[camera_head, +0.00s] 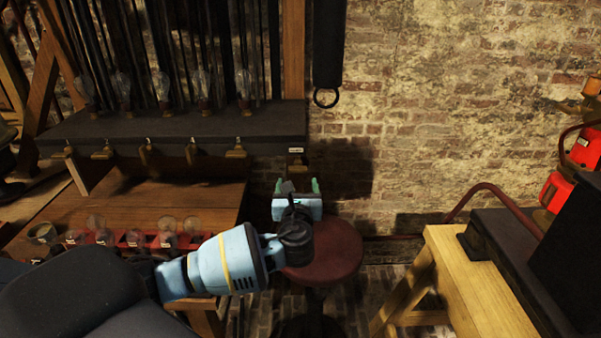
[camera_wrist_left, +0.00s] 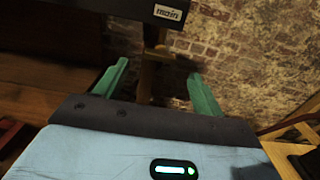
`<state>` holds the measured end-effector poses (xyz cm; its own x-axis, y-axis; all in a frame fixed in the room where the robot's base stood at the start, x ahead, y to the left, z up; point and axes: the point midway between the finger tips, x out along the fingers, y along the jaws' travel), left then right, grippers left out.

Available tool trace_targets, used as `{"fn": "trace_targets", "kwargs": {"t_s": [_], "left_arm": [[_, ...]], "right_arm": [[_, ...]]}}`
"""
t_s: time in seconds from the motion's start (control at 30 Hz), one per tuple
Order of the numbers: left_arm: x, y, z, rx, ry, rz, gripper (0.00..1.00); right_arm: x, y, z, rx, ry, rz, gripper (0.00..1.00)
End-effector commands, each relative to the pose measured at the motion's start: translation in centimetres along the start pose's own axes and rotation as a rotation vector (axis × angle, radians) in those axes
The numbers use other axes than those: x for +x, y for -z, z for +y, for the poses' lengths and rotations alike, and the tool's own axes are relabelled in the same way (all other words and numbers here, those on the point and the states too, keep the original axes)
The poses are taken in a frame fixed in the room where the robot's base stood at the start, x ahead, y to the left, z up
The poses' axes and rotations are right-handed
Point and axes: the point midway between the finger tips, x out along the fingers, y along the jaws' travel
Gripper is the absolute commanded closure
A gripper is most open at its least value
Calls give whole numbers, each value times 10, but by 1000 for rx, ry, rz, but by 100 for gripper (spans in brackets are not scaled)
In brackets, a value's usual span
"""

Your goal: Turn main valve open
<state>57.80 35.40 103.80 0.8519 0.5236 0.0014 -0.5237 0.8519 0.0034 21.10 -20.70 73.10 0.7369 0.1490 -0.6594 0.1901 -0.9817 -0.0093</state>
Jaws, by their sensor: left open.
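The main valve (camera_wrist_left: 158,54) is a small brass fitting under a dark shelf edge, below a white label (camera_wrist_left: 169,13) reading "main" in the left wrist view. In the head view the valve (camera_head: 297,161) is small and dim at the shelf's right end. My left gripper (camera_head: 297,185) is open and empty, just below the valve, its green fingers pointing up toward it. In the left wrist view the valve appears between the spread fingertips of my left gripper (camera_wrist_left: 158,72), apparently beyond them. I cannot tell how the valve is turned. My right gripper is out of view.
The dark shelf (camera_head: 180,128) holds several glass vessels, with several similar brass valves along its front. A wooden bench (camera_head: 170,195) with round glass pieces lies below. A red round stool (camera_head: 335,255) stands under my left arm. A wooden table (camera_head: 455,265) is at right.

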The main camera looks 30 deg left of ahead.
Motion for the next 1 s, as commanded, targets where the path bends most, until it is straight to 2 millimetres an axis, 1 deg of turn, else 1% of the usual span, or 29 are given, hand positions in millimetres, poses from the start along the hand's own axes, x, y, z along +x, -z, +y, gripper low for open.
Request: {"fn": "trace_targets", "kwargs": {"t_s": [0.1, 0.27, 0.4, 0.6, 0.83, 0.87, 1.0], "left_arm": [[18, -1, 0, -1, -3, 0, 31], [40, -1, 0, -2, -1, -1, 31], [56, 1, 0, -2, -1, 2, 31], [66, 0, 0, -3, 1, 2, 31], [67, 0, 0, -4, 1, 1, 31], [67, 0, 0, -4, 1, 1, 32], [66, 0, 0, -4, 1, 1, 51]], "right_arm": [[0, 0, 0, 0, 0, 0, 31], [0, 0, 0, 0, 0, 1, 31], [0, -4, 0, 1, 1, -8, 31], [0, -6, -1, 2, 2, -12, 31], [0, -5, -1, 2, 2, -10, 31], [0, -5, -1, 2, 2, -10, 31], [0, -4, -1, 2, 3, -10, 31]]}}
